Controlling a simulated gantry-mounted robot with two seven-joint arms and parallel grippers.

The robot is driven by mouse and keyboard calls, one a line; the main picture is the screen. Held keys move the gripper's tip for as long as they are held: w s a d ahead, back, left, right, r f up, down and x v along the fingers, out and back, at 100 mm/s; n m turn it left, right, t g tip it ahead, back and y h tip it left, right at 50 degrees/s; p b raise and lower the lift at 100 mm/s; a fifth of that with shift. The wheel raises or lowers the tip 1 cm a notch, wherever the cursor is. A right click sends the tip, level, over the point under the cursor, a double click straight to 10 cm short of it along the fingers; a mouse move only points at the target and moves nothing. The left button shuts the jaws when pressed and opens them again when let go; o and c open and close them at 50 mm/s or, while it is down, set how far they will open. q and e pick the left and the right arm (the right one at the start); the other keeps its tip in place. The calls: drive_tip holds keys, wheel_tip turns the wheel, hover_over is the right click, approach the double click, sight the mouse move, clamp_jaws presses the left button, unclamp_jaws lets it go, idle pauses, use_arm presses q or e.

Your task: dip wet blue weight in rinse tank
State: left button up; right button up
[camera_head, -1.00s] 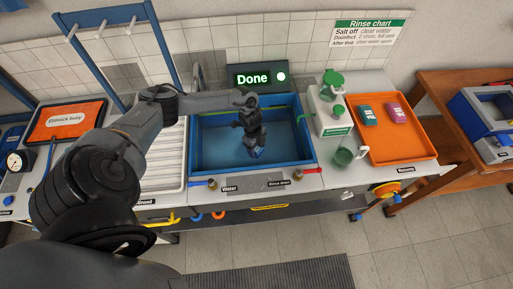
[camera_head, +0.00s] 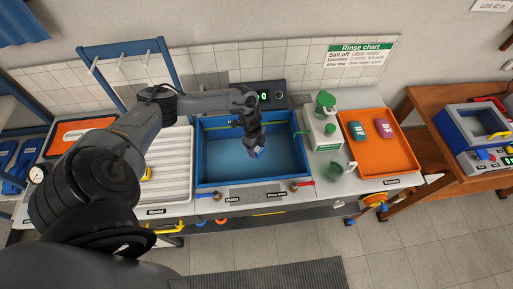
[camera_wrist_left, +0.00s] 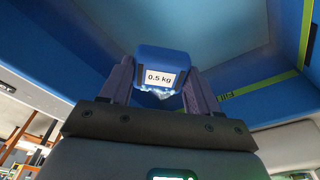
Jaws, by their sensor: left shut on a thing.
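The rinse tank (camera_head: 203,160) is a blue open basin in the middle of the bench, and its blue wall also shows in the left wrist view (camera_wrist_left: 60,75). My left gripper (camera_head: 257,150) points down inside the tank's opening. It is shut on the blue weight (camera_wrist_left: 161,68), labelled "0.5 kg", which sits between the two fingers in the left wrist view. In the head view the weight (camera_head: 259,153) shows as a small blue patch at the fingertips. I cannot tell whether it touches the water or the floor of the tank. My right gripper is not in view.
A white ribbed drainboard (camera_head: 176,180) lies left of the tank. A white jug with a green cap (camera_head: 322,128) and a green cup (camera_head: 340,170) stand to its right. An orange tray (camera_head: 395,160) holds a green and a pink item. A dark display (camera_head: 264,97) stands behind the tank.

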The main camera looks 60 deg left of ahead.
use_arm(q)
wheel_tip(320, 180, up, 4)
drive_tip(key=p, duration=0.3)
drive_tip(key=shift+r, duration=2.55)
